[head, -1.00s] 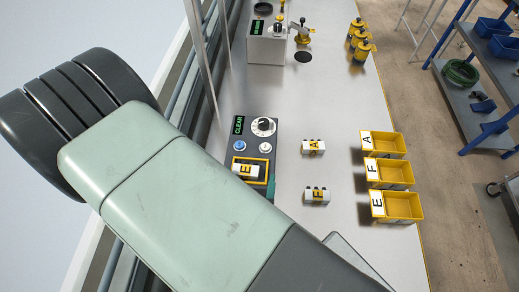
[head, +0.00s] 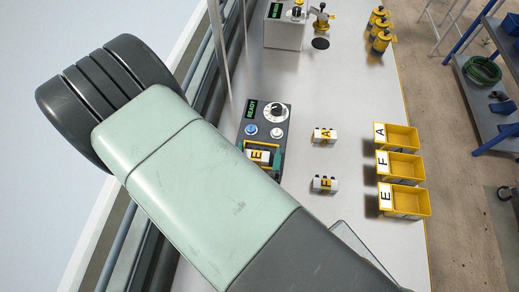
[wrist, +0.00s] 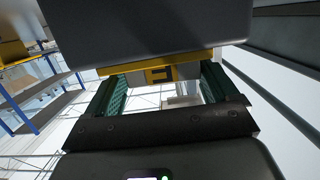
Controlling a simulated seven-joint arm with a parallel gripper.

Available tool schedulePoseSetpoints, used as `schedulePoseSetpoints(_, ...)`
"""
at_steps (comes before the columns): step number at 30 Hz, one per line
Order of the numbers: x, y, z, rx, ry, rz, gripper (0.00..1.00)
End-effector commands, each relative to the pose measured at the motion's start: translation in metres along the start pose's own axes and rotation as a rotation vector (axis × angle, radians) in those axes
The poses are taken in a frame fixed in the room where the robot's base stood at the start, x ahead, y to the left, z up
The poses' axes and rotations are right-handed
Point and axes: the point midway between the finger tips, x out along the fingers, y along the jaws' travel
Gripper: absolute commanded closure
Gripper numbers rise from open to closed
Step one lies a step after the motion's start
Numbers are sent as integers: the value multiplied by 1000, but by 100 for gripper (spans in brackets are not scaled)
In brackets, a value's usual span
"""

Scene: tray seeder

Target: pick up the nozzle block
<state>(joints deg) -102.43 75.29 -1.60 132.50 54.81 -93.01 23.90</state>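The nozzle block marked E (head: 258,156), white with a yellow label, sits at the near end of the dark control station (head: 273,118), in its yellow-edged holder. My gripper (head: 260,153) is down at this block, partly hidden behind my arm. In the wrist view the gripper's teal fingers (wrist: 160,88) stand on either side of the E block (wrist: 162,74). Whether they touch its sides is not clear. Two similar blocks, A (head: 325,135) and F (head: 325,184), stand apart on the bench to the right.
Yellow bins marked A (head: 402,137), F (head: 405,166) and E (head: 408,200) line the bench's right edge. The station display (head: 251,109) reads READY. A grey machine (head: 284,27) and yellow canisters (head: 380,30) stand farther back. The bench between blocks and bins is clear.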

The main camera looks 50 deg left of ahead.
Motion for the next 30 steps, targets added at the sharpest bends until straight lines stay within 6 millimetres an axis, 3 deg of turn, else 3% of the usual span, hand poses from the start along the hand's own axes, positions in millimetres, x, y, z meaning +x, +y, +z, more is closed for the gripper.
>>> schedulePoseSetpoints(1,0,0,0,0,0,0,21)
schedulePoseSetpoints(10,0,0,0,0,1,0,65)
schedulePoseSetpoints(20,-2,-1,-9,2,2,-1,65)
schedulePoseSetpoints(30,-13,-1,-65,3,4,-1,65)
